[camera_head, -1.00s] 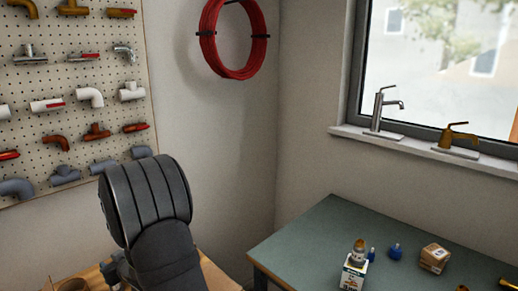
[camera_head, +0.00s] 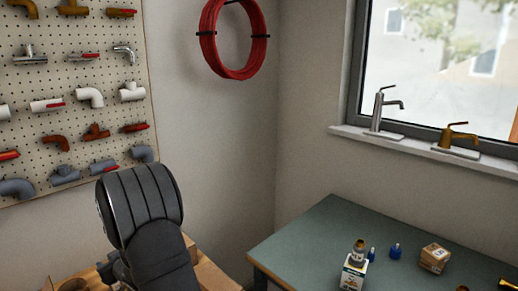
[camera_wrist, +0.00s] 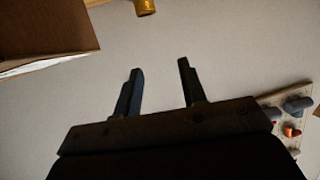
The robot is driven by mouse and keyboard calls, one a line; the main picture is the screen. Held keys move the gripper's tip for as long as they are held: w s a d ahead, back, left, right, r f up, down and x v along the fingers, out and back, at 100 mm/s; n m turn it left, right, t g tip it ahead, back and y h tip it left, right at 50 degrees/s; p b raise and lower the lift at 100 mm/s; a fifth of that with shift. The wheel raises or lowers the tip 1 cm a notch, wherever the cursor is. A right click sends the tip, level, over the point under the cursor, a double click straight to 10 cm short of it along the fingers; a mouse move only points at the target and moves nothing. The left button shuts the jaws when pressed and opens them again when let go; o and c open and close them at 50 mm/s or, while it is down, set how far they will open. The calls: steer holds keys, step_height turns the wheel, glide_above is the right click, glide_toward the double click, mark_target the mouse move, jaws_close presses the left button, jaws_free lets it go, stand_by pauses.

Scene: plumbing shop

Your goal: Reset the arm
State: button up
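My gripper (camera_wrist: 160,82) shows in the wrist view with its two dark fingers spread apart. Nothing is between them. Behind them is a plain pale surface. In the head view my dark arm stands at the lower left, in front of the wall and a wooden surface (camera_head: 207,268). The gripper's fingers cannot be made out in that view.
A green-topped table (camera_head: 310,240) at the right holds a small box with a bottle (camera_head: 354,272), blue pieces (camera_head: 395,251) and a cardboard box (camera_head: 434,257). A pegboard (camera_head: 110,75) of fittings hangs left. A red hose coil (camera_head: 208,45) hangs on the wall. Taps (camera_head: 380,108) stand on the sill.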

step_height(320, 180, up, 16)
steer(key=w+d+m+t+h, duration=0.2)
steer(key=w+d, duration=0.6)
steer(key=d, duration=0.6)
steer(key=w+d+m+t+h, duration=0.2)
steer(key=w+d+m+h, duration=0.1)
steer(key=w+d, duration=0.6)
steer(key=d+m, duration=0.1)
steer(key=d, duration=0.3)
steer(key=shift+w+d+t+h, duration=0.3)
steer(key=shift+d+t, duration=0.1)
steer(key=shift+r, duration=0.1)
